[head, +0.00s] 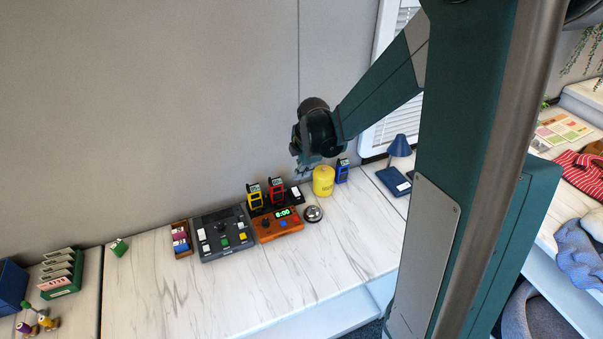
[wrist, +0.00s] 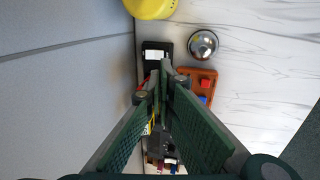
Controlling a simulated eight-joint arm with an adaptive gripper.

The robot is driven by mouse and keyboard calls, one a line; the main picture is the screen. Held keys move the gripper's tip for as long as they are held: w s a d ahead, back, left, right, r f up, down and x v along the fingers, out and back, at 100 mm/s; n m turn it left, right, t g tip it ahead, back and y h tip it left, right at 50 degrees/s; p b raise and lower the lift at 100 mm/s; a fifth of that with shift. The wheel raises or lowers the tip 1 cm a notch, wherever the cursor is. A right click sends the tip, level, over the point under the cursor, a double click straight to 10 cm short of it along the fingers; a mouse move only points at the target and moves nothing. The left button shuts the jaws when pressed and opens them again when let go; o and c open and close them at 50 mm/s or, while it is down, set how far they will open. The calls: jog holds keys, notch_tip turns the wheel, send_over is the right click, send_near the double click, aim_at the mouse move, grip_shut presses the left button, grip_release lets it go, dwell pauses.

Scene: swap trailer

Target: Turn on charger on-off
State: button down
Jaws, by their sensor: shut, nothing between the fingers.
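The charger (head: 259,212) is a black base by the back wall, holding a yellow handset (head: 254,196) and a red handset (head: 277,189). A white switch (head: 296,192) sits at its right end. In the wrist view the white switch (wrist: 154,55) shows on the black charger end (wrist: 152,45), just beyond my fingertips. My gripper (head: 302,174) hangs above the charger's right end, apart from it as far as I can see. In the wrist view its fingers (wrist: 167,68) are closed together and empty. They hide much of the charger and handsets.
An orange clock box (head: 278,226) stands in front of the charger, with a silver bell (head: 313,214) beside it. A yellow canister (head: 323,181) and a blue handset (head: 342,171) stand to the right. A dark control panel (head: 222,233) is on the left. The front counter is clear.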

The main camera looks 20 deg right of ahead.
aim_at(295, 189)
jog(key=shift+w, duration=0.1)
jog(key=shift+w+r+t, duration=0.3)
jog(key=shift+w+t, duration=0.1)
jog(key=shift+w, duration=0.1)
jog(key=shift+f, duration=0.2)
jog(key=shift+b+x, duration=1.05)
jog(key=shift+x, duration=5.8)
jog(key=shift+w, duration=0.1)
